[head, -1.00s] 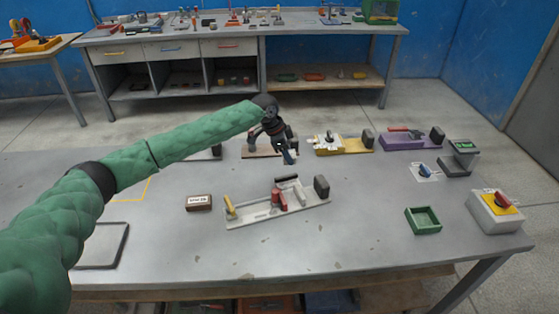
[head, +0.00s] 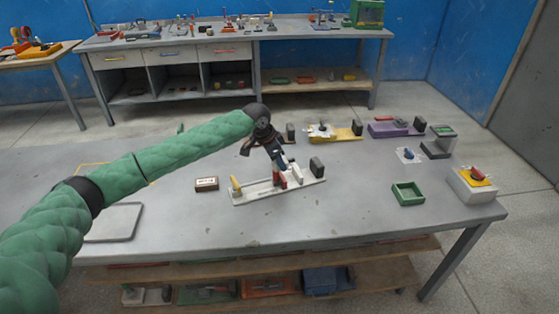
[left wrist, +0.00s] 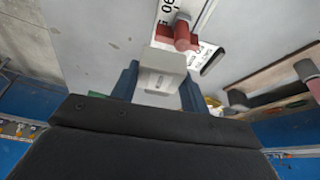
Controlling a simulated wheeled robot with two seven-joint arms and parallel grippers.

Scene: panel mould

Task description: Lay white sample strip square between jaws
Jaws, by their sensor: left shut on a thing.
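My left gripper (head: 278,160) points down over the back of a long pale fixture (head: 258,194) on the grey table. The fixture carries a yellow lever (head: 235,185), red posts (head: 282,177), a white upright (head: 297,173) and a black block (head: 317,167). I cannot tell whether the strip touches the fixture. The jaws are not clearly distinguishable. My right gripper is out of view.
A small labelled box (head: 206,184) stands left of the fixture. Yellow (head: 345,134) and purple (head: 392,128) fixtures stand behind. The front middle of the table is clear.

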